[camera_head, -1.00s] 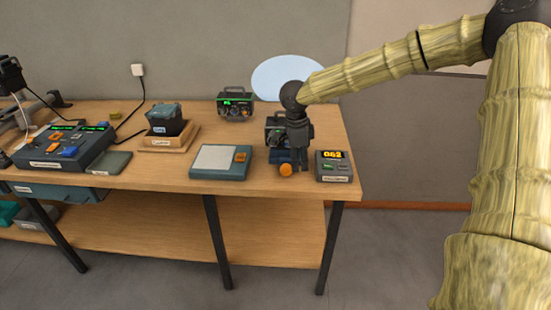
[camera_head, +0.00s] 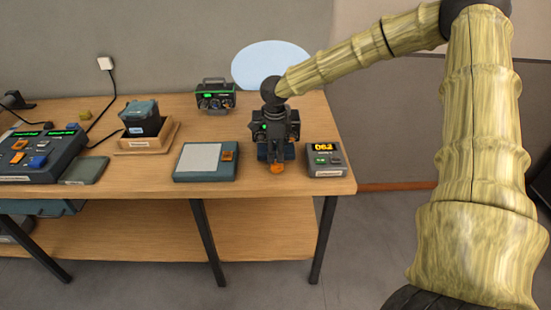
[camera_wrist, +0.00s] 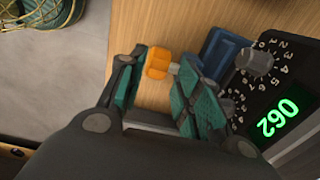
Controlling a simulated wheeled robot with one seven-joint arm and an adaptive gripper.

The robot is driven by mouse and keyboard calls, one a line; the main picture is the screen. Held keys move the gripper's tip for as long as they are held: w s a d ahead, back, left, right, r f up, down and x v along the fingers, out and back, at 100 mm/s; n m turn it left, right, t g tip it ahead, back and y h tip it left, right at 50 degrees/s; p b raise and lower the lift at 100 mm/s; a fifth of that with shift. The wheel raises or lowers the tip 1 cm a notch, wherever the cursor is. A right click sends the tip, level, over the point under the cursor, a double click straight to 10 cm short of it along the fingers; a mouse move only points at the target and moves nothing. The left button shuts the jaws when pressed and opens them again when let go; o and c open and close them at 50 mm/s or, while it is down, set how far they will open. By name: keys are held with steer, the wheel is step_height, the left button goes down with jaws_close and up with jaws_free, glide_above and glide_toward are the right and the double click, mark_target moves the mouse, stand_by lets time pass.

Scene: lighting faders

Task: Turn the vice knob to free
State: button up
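The vice knob is the orange ribbed piece (camera_wrist: 158,62), on a short pale shaft at the front of the blue vice (camera_wrist: 226,52). It also shows in the head view (camera_head: 277,168), low at the front of the bench. My gripper (camera_wrist: 157,66) is open, with one finger on each side of the knob in the wrist view. A gap shows between the knob and each finger. In the head view my gripper (camera_head: 275,160) points down over the vice and hides much of it. Whether the fingers reach down to the knob's depth I cannot tell.
A dark device (camera_head: 292,124) with dials stands close behind the vice; its dial (camera_wrist: 257,62) and green display are near my fingers. A flat panel (camera_head: 205,162) lies left. The bench's front edge is close.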

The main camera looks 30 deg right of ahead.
mark_target(277, 167)
steer(key=shift+s+f, duration=0.1)
steer(key=shift+f, duration=1.6)
steer(key=c, duration=0.7)
